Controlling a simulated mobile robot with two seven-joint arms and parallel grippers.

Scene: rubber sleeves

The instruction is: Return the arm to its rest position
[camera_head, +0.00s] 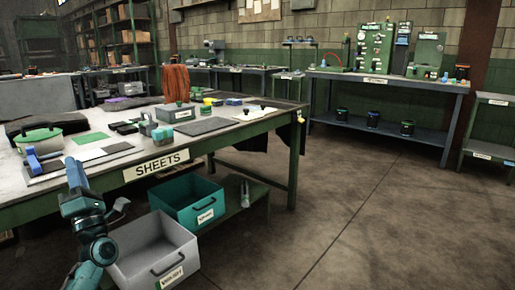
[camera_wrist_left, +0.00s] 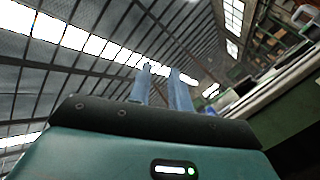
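My left arm comes up from the lower left of the head view, in teal and dark grey. My left gripper (camera_head: 72,164) points upward in front of the near edge of the workbench (camera_head: 225,139). In the left wrist view the two grey-blue fingers of the left gripper (camera_wrist_left: 162,82) stand apart with nothing between them. Behind them that view shows the roof and its bright windows. My right arm and right gripper are not in view.
A grey bin (camera_head: 152,250) and a teal bin (camera_head: 186,203) sit low beside my left arm. A blue-handled tool (camera_head: 34,160) and a green-lidded tub (camera_head: 40,137) lie on the bench close behind the gripper. The floor (camera_head: 350,220) to the right is clear.

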